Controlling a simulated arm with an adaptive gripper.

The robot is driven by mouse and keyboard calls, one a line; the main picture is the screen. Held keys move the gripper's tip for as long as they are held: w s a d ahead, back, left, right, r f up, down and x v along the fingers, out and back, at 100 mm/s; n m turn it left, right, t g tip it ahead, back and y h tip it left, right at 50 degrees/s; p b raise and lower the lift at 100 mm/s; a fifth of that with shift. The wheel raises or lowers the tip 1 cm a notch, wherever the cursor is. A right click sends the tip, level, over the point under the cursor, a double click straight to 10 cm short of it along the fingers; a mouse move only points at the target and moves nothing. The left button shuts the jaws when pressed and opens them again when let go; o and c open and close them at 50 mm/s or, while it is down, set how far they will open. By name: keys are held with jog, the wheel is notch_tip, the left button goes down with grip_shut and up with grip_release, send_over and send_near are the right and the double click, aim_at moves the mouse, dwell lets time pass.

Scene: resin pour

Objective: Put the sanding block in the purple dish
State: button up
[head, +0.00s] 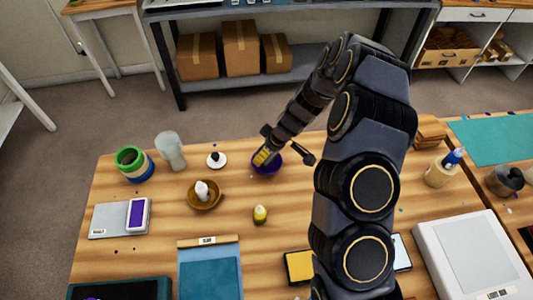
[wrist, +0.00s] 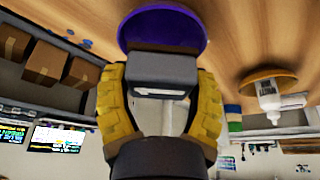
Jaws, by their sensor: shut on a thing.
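The purple dish (head: 279,168) stands on the wooden table near its far edge, partly hidden by my gripper (head: 262,158). In the wrist view the dish (wrist: 170,22) is at the top. My gripper (wrist: 160,95) has its yellow padded fingers shut on the sanding block (wrist: 162,68), a dark grey block with a lighter end face. The block overlaps the dish in the wrist view, and I cannot tell whether it touches it. In the head view the block is hidden or too small to make out.
A wooden bowl (head: 212,203) holding a white bottle (head: 202,189) is left of the dish. A white disc with a black knob (head: 216,160) is close by. A small yellow bottle (head: 260,214) stands nearer. A clear cup (head: 171,152) and green-rimmed jar (head: 134,165) stand further left.

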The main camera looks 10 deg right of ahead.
jog(key=shift+f, duration=0.55)
jog(key=shift+f, duration=0.15)
jog(key=shift+f, duration=0.35)
jog(key=o, duration=1.1)
jog(key=shift+o, duration=0.2)
jog(key=shift+r, duration=0.1)
jog(key=shift+r, duration=0.35)
jog(key=v, duration=1.2)
jog(key=shift+r, duration=0.15)
